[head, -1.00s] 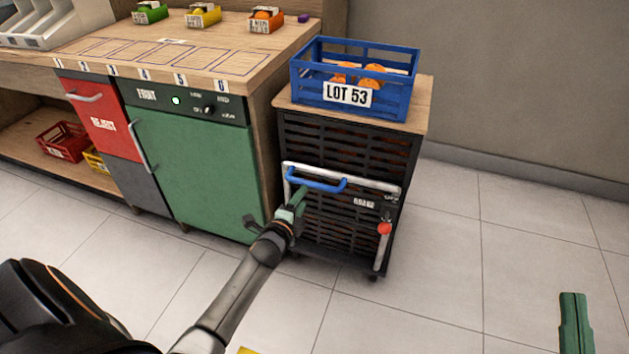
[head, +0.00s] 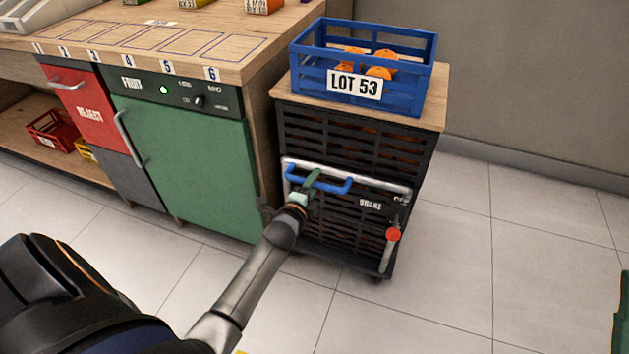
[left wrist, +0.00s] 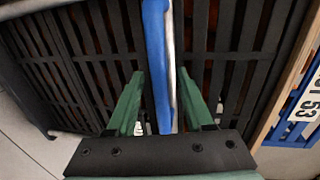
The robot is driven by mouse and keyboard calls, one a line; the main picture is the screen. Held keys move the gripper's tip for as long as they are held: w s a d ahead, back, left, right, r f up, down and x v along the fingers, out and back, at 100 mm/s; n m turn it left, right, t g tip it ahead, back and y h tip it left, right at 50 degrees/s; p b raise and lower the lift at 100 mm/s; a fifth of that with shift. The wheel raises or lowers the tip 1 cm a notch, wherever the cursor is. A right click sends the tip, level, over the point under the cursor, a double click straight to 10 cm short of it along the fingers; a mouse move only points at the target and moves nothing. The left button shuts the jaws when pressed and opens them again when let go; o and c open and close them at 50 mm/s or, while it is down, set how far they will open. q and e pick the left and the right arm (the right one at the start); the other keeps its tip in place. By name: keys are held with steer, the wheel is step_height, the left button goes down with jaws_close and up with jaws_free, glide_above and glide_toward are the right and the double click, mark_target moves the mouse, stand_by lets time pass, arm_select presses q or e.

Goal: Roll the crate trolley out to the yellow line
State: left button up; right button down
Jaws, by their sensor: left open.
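The crate trolley is a black slatted body (head: 360,228) with a wooden top, beside the green cabinet. A blue crate (head: 400,98) labelled LOT 53, with oranges in it, stands on top. A blue handle (head: 330,189) is on its front rail. My left gripper (head: 315,178) is open at this handle. In the left wrist view, the blue handle (left wrist: 156,60) runs between the two spread fingers (left wrist: 160,85); I cannot tell whether they touch it. Part of my right gripper (head: 621,318) shows at the right edge. A small yellow bit (head: 240,352) shows at the bottom edge; I cannot tell whether it is the line.
A red knob (head: 393,234) on a lever, near a brake label, is at the trolley's right front. The green cabinet (head: 195,165) and workbench (head: 200,45) stand close on the trolley's left. The tiled floor (head: 450,270) is clear in front and right. A wall is behind.

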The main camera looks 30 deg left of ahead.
arm_select(q)
steer(key=shift+c, duration=0.3)
jaws_close()
stand_by(1.1)
